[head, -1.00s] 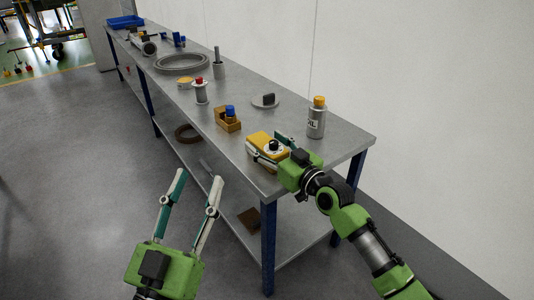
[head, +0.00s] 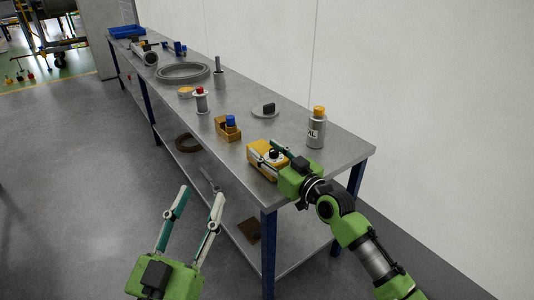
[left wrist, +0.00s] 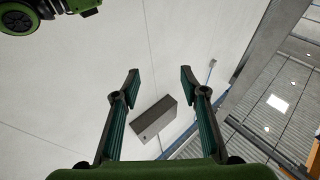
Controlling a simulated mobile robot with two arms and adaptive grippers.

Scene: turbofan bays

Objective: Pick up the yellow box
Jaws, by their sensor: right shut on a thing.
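The yellow box (head: 257,146) stands near the front end of the metal table in the head view, with a dark round part on its face. My right gripper (head: 271,155) is shut on the yellow box, with a finger on each side of it; the gripper hides part of the box. Whether the box touches the table is hard to tell. My left gripper (head: 197,205) is open and empty, off the table's left side above the floor. In the left wrist view its two fingers (left wrist: 160,88) stand wide apart with nothing between them.
On the metal table (head: 345,150), a silver bottle with an orange cap (head: 316,130) stands right of the yellow box. A wooden block with a blue top (head: 228,128), a red-topped cylinder (head: 201,100), a dish with a dark piece (head: 266,110) and a large ring (head: 182,72) lie further back.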

